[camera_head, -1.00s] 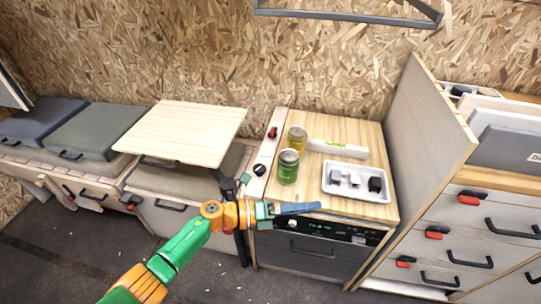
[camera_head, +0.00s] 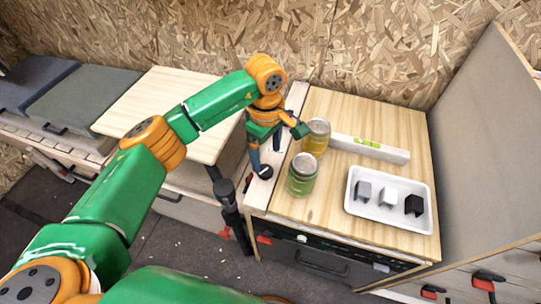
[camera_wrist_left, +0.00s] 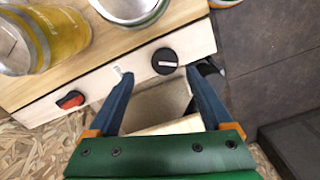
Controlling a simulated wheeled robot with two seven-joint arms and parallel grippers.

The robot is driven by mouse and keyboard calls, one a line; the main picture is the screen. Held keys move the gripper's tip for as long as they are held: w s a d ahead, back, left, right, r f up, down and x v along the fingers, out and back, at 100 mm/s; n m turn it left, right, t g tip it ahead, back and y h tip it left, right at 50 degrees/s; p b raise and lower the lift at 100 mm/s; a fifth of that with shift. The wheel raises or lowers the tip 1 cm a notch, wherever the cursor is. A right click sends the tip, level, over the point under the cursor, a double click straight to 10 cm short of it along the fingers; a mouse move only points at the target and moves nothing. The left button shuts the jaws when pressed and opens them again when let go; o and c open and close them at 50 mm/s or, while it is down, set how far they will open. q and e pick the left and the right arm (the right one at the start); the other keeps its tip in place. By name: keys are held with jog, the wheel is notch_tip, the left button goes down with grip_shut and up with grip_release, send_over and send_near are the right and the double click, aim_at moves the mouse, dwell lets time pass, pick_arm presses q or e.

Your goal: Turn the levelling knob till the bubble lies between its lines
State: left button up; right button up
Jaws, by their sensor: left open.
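The black round levelling knob (camera_head: 265,172) sits on the pale strip along the left of the wooden worktop. In the left wrist view the knob (camera_wrist_left: 165,61) has a light pointer line and lies between my fingertips, a little beyond them. My left gripper (camera_head: 265,158) is open above the knob, pointing down; the wrist view also shows its two blue fingers (camera_wrist_left: 160,72) apart and empty. The spirit level (camera_head: 385,150) is a long white bar with a green vial (camera_head: 367,142) on the worktop. The bubble is too small to tell. My right gripper is not in view.
A green can (camera_head: 302,175) and a yellow can (camera_head: 316,137) stand right of the knob. A white tray (camera_head: 392,221) holds small blocks. A red switch (camera_wrist_left: 70,100) shares the knob's strip. A pale table board (camera_head: 150,95) lies to the left.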

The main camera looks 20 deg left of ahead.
aim_at(266, 171)
pick_arm(q)
jog(key=f, duration=0.2)
jog(key=s+f, duration=0.1)
jog(key=f, duration=0.1)
jog(key=shift+s, duration=0.15)
jog(key=shift+w+f, duration=0.25)
jog(key=shift+f, duration=0.2)
jog(key=shift+s+r, duration=0.1)
jog(key=c, duration=0.6)
grip_shut()
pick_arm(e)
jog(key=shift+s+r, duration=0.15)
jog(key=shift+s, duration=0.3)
